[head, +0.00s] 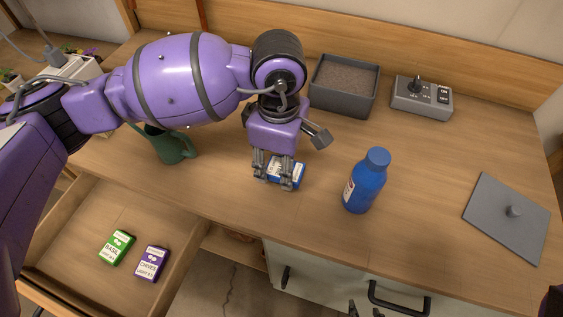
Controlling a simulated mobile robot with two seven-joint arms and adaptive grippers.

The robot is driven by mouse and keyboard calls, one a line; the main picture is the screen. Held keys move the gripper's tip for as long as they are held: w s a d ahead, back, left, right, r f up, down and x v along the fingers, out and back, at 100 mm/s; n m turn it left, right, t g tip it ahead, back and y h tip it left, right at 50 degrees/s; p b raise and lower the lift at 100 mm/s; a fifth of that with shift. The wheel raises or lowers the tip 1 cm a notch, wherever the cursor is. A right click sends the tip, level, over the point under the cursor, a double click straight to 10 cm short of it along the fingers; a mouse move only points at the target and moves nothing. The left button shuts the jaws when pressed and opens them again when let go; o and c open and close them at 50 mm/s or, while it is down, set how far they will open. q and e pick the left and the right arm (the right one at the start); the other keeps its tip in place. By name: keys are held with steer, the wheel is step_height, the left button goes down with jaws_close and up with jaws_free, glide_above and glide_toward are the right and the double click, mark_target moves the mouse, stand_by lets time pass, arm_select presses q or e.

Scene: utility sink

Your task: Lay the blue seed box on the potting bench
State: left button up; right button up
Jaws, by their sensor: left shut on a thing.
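The blue seed box (298,175) has a white label and is at the middle of the potting bench (232,196), close to its front edge. My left gripper (273,178) points down and is shut on the box, with its fingers covering part of it. The box is at or just above the wood; I cannot tell whether it touches. Fingertips of my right gripper (365,310) just show at the bottom edge, low in front of the cabinet, and most of it is out of frame.
A blue bottle (366,182) stands right of the box. A green watering can (172,146) is left. Behind are a grey soil tray (343,87) and a switch box (421,97). A grey lid (508,218) lies right. The open drawer (75,225) holds green (117,247) and purple (151,263) boxes.

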mark_target(279, 166)
arm_select(q)
step_height(279, 166, down, 3)
steer(key=shift+w+f+b, duration=0.15)
steer(key=shift+f+b, duration=0.05)
steer(key=shift+b, duration=0.25)
steer(key=shift+r, duration=0.2)
steer(key=shift+f, duration=0.15)
steer(key=o, duration=0.9)
step_height(279, 166, up, 12)
steer(key=shift+r, duration=0.15)
